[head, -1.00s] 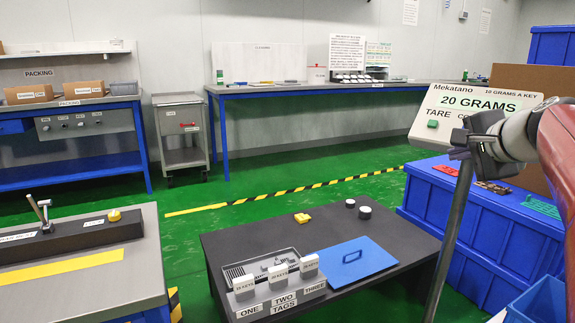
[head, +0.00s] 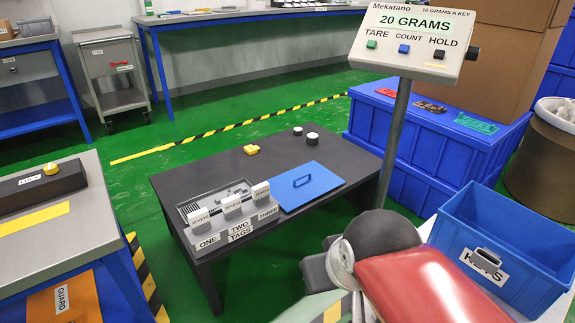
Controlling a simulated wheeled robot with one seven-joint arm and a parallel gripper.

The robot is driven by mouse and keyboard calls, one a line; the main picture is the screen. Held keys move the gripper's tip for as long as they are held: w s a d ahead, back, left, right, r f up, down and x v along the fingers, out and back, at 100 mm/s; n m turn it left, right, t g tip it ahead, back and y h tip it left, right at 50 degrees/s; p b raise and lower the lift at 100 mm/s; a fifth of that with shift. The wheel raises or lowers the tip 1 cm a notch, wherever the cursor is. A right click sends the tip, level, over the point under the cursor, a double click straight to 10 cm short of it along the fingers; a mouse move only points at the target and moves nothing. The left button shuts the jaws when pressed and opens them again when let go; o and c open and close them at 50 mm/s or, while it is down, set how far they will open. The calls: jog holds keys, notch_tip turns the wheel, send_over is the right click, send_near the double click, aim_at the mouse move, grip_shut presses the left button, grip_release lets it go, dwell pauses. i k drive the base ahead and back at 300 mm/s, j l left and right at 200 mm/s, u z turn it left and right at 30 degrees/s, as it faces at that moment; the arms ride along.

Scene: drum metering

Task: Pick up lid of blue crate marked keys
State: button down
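My gripper (head: 316,272) shows only as a dark grey part at the bottom, beside my red and grey arm, in front of the table and apart from the lid. Its fingertips are hidden, so I cannot tell whether it is open.
A scale display (head: 414,40) reading 20 GRAMS stands on a grey post between lid and crate. The tag tray (head: 240,225) holds white blocks. A yellow piece (head: 251,150) and two small cylinders sit farther back on the dark table (head: 190,160). A steel bench stands left.

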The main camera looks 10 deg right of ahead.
aim_at(293, 189)
jog(key=z, duration=0.45)
jog(key=k+z, duration=0.1)
jog(key=z, duration=0.35)
jog(key=l+z, duration=0.1)
jog(key=z, duration=0.3)
jog(key=l+z, duration=0.1)
jog(key=z, duration=0.35)
jog(key=j+z, duration=0.25)
jog(key=j, duration=2.15)
